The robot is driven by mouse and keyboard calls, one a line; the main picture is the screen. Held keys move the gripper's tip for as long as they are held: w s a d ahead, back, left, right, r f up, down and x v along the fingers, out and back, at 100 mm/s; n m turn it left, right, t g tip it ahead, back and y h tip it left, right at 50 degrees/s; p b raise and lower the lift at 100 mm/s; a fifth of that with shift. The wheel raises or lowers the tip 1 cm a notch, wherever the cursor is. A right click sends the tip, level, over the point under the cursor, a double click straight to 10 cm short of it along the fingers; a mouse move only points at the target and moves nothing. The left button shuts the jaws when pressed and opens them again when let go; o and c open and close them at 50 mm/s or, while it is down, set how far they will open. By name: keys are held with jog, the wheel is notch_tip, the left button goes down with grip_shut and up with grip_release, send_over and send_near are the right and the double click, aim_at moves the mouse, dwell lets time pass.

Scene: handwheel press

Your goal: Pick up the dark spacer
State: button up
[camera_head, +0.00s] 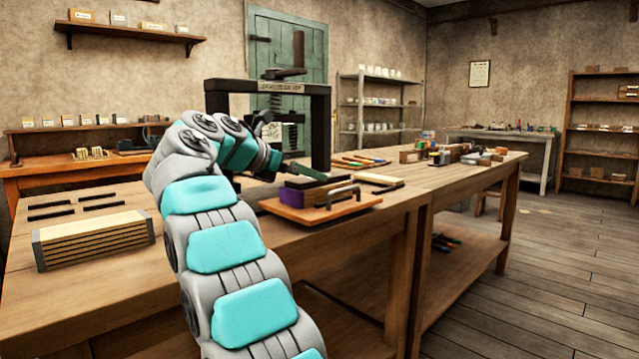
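Several thin dark strips lie flat and apart on the bench at the left; one dark strip (50,214) is nearest, with others (97,197) beside and behind it. I cannot tell which of these is the dark spacer. My gripper (284,168) is at the press, just behind and above this tray, far right of the strips. My own wrist hides most of it, and its fingers are not clear.
The black press frame (321,125) with its screw and handwheel stands behind my arm. A slatted wooden stack with grey ends (95,240) sits in front of the strips. Small blocks and tools (460,153) crowd the right bench.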

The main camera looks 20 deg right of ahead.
jog(key=shift+b+x, duration=0.35)
jog(key=shift+x, duration=1.35)
jog(key=shift+w+r, duration=0.1)
jog(key=shift+r, duration=0.05)
jog(key=shift+c, duration=0.2)
jog(key=c, duration=1.4)
